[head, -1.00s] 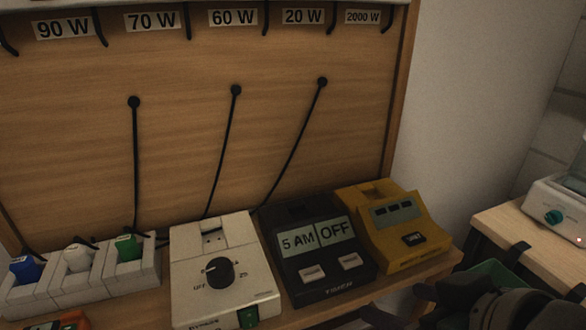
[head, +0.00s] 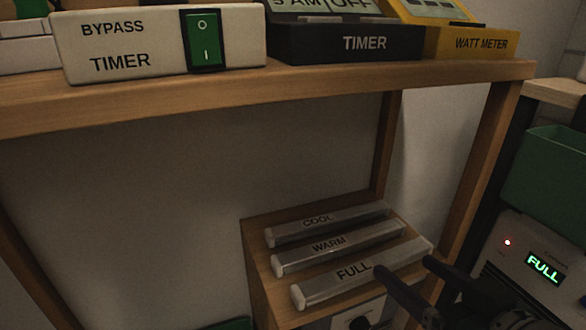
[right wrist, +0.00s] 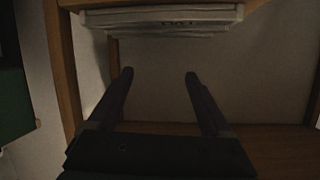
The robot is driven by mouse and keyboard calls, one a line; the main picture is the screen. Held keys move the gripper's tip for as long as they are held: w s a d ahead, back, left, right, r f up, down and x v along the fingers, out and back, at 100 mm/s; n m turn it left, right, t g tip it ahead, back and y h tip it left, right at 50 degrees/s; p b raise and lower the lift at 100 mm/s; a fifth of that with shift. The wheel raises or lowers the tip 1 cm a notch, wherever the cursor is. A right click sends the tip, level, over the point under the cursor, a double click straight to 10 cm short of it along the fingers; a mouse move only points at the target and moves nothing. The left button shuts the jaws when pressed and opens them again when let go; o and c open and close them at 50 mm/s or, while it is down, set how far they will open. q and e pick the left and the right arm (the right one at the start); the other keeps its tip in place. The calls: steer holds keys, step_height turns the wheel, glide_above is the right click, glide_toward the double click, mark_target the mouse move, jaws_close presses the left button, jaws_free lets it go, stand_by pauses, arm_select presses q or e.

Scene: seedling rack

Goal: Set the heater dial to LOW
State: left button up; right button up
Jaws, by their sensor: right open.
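My right gripper (head: 403,266) comes in from the lower right of the head view, open, with its fingertips in front of the right end of the tube marked FULL. In the right wrist view my right gripper (right wrist: 158,75) is open with nothing between its fingers. A black knob (head: 360,322) on a pale panel shows at the bottom edge of the head view, partly cut off. I cannot read its marks or tell its setting. No dial marked LOW is legible, and I cannot tell which unit is the heater. My left gripper is out of view.
Tubes marked COOL, WARM and FULL (head: 345,275) lie on a wooden box (head: 258,265) under the shelf (head: 300,88). The bypass timer (head: 130,45), black timer (head: 345,45) and yellow watt meter (head: 475,42) stand above. A unit displaying FULL (head: 545,268) and green bin (head: 550,165) are right.

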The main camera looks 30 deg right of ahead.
mark_target(361, 328)
step_height(361, 328, down, 28)
steer(key=s+d+m+t+b, duration=0.1)
steer(key=s+t+b, duration=0.25)
steer(key=b, duration=2.45)
steer(key=w+d+b, duration=0.2)
steer(key=w+b, duration=0.1)
steer(key=w, duration=0.7)
steer(key=shift+w+b, duration=0.25)
steer(key=shift+b, duration=0.15)
steer(key=shift+f, duration=0.1)
jaws_close()
